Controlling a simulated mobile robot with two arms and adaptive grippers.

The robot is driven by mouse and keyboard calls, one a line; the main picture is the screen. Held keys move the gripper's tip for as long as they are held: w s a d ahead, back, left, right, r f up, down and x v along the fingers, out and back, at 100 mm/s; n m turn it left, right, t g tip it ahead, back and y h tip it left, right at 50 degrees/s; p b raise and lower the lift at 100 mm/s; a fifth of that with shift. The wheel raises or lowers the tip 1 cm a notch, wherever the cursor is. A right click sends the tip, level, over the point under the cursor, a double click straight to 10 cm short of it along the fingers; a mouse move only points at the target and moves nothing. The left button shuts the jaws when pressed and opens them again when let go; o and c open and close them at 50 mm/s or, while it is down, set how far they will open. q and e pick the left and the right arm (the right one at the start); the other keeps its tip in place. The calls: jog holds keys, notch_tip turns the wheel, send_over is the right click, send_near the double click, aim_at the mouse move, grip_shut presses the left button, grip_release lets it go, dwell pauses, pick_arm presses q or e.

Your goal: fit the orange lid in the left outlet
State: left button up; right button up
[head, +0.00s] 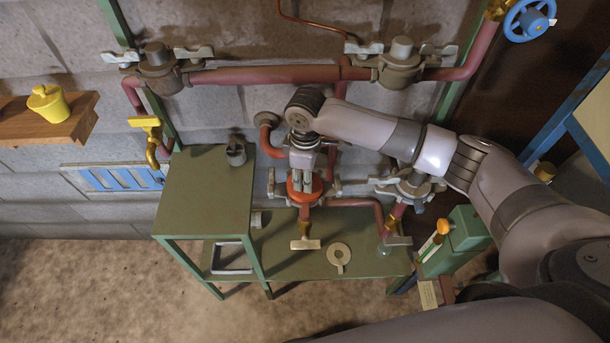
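The orange lid (294,194) is at the left outlet (308,202), a grey winged fitting on the lower pipework. My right gripper (303,188) points down at the lid from above. Its fingers are close together and appear closed on the lid's top, which they hide. The lid looks level and inside the fitting's ring, but I cannot tell how deep it sits. My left gripper is not in view.
A similar fitting (411,187) is to the right, under my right forearm. A green stand (207,190) is at left. A flat tan ring (339,255) lies on the low green bench (290,232). A yellow pot (48,103) sits on a wooden shelf (50,128).

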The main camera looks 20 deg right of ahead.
jog(key=o, duration=0.4)
jog(key=shift+f, duration=0.1)
notch_tip(320, 180, up, 19)
jog(key=p, duration=0.9)
jog(key=shift+s, duration=0.1)
